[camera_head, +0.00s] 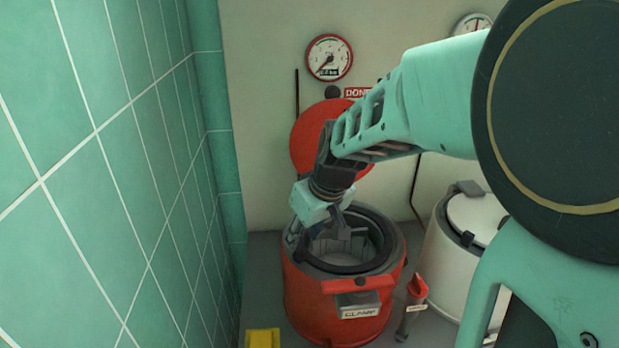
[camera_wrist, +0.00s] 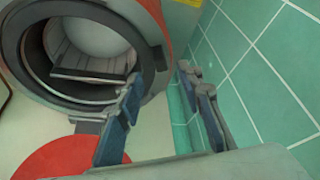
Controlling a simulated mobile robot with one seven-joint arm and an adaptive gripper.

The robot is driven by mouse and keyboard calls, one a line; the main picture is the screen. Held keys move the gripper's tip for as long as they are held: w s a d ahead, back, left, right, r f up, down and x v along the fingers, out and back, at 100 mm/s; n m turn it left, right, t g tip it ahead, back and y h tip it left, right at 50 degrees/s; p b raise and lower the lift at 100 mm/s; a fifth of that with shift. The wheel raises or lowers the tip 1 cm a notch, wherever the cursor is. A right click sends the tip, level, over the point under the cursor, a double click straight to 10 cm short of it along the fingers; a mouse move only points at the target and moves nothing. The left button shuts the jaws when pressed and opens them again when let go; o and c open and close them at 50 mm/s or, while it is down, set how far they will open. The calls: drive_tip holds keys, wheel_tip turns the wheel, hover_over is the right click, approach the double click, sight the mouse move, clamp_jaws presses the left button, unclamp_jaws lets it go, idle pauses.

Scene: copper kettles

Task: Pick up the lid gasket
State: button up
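A black ring, which looks like the lid gasket (camera_head: 347,269), lies around the mouth of the red kettle (camera_head: 305,297). In the wrist view the dark ring (camera_wrist: 38,82) lines the opening at the upper left. My gripper (camera_head: 338,232) is over the rear left part of the kettle's mouth and hides part of the ring in the head view. In the wrist view my gripper (camera_wrist: 160,84) has its two blue-grey fingers spread, with nothing between them. The ring lies to the left of the fingers there. I cannot tell the exact height of the fingertips above the rim.
A red round lid (camera_head: 308,142) stands up behind the kettle. The green tiled wall (camera_head: 110,180) is close on the left. A white kettle (camera_head: 447,262) stands at the right. A clamp block (camera_head: 358,304) and a red-handled tool (camera_head: 416,288) are at the front.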

sight(299, 249)
drive_tip(key=x, duration=0.5)
drive_tip(key=shift+a+f, duration=0.1)
drive_tip(key=shift+f, duration=0.05)
clamp_jaws()
